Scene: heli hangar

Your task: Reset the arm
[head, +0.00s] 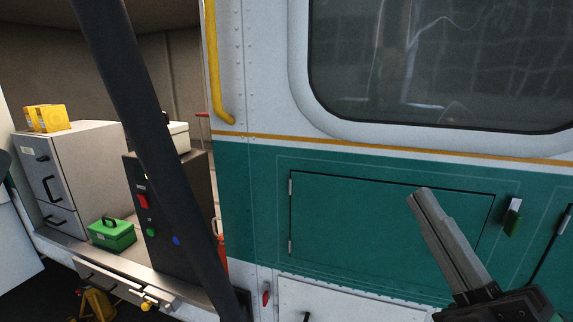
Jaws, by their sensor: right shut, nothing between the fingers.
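My right gripper (419,197) is at the lower right of the head view, in front of the helicopter's green side panel (350,215). Its long grey fingers are shut together with nothing between them and point up and to the left. The fingertips overlap the panel's hatch in the picture; I cannot tell how far they are from its surface. My left gripper is not in view.
A large window (440,60) is above the green panel, with a yellow handrail (213,70) left of it. Through the open doorway are grey drawers (85,160), a green toolbox (112,234) and a dark cabinet with coloured buttons (185,195). A dark post crosses in front.

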